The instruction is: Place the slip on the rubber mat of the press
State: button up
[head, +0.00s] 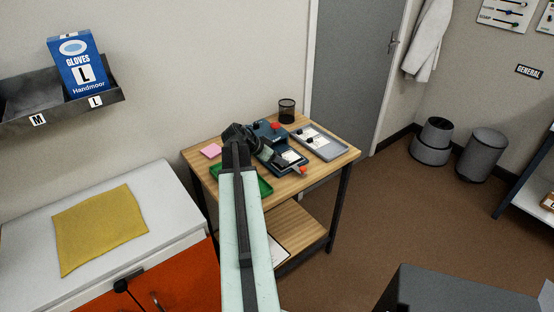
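The press (270,130) is a dark blue device with red knobs on the wooden table. A small white patch with dark marks (290,157) shows at its front right; it may be the slip, but I cannot tell whether it lies on the rubber mat. The mat itself is not clear. My arm reaches over the table from the front. My gripper (264,153) is at the press, left of the white patch. Its fingers are too small and dark to tell whether they are open or hold anything.
A grey tray (334,154) with a pale sheet and small dark items lies right of the press. A green tray (264,187) lies at the front left, partly behind my arm. A pink pad (210,150) and a black mesh cup (287,111) stand near the table's edges.

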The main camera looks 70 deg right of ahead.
jog(key=shift+f, duration=0.2)
jog(key=o, duration=1.3)
jog(key=shift+r, duration=0.4)
jog(key=p+v, duration=0.8)
jog(key=v, duration=0.3)
jog(key=shift+w+a+r+p, duration=0.15)
jog(key=shift+a+p, duration=0.15)
